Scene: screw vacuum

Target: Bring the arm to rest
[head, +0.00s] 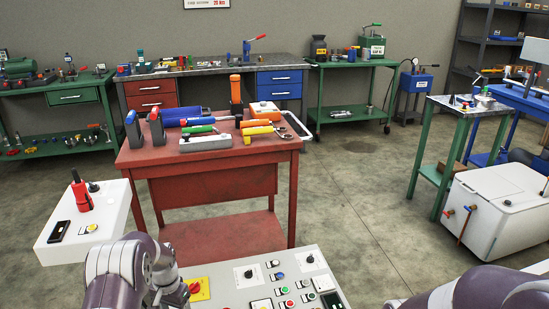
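My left arm (125,268) comes in at the bottom left, bent, with its purple and white links over the near edge of the view. A dark part at its end (174,292) lies beside the control panel (235,288); no fingertips can be made out. My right arm (480,290) shows only as a purple link at the bottom right, and its gripper is out of the frame. Nothing is seen held by either arm.
A red table (215,160) with several tools stands ahead. A white box (85,235) with a red-handled tool (81,193) is at the left. A white chest (500,205) and green stand (452,150) are at the right. The floor between is clear.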

